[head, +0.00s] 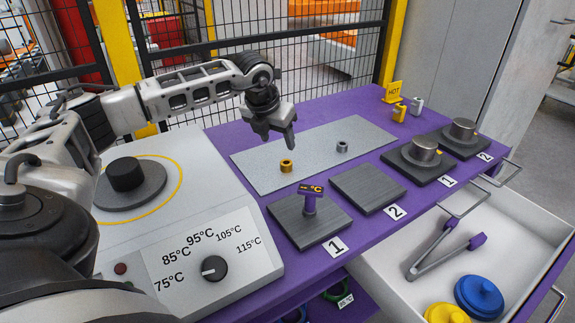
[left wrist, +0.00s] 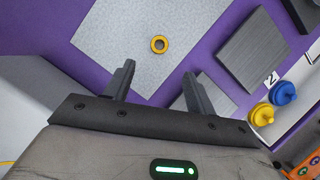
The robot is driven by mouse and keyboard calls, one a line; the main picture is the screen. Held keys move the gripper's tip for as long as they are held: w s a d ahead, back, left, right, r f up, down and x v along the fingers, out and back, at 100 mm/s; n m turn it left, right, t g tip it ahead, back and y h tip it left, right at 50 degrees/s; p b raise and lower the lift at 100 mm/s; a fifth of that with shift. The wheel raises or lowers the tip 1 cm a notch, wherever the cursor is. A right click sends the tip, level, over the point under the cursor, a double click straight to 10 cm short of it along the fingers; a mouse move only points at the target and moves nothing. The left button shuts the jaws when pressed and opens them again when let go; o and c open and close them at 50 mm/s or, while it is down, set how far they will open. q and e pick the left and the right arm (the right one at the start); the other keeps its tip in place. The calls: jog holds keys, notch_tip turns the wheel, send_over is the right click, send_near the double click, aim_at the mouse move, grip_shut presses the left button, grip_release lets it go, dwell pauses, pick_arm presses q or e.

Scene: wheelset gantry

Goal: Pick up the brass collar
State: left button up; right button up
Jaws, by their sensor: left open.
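The brass collar (head: 286,166) is a small gold ring standing on the grey mat (head: 262,180) on the purple table. In the left wrist view the brass collar (left wrist: 152,45) shows from above with its hole facing up, just beyond the fingertips and roughly centred between them. My left gripper (head: 283,140) is above the mat, over the collar and apart from it, pointing down. In the left wrist view the left gripper (left wrist: 159,70) has its two fingers wide apart with nothing between them. My right gripper is not in view.
A grey collar (head: 342,147) stands on the mat to the right. A heater with a dial (head: 214,268) is at left. An open drawer (head: 375,270) is at front right.

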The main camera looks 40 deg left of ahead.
aim_at(286, 163)
pick_arm(q)
jog(key=x, duration=1)
jog(key=shift+w+f+p, duration=0.15)
jog(key=shift+f+p, duration=0.1)
jog(key=shift+p, duration=0.1)
jog(key=c, duration=1.1)
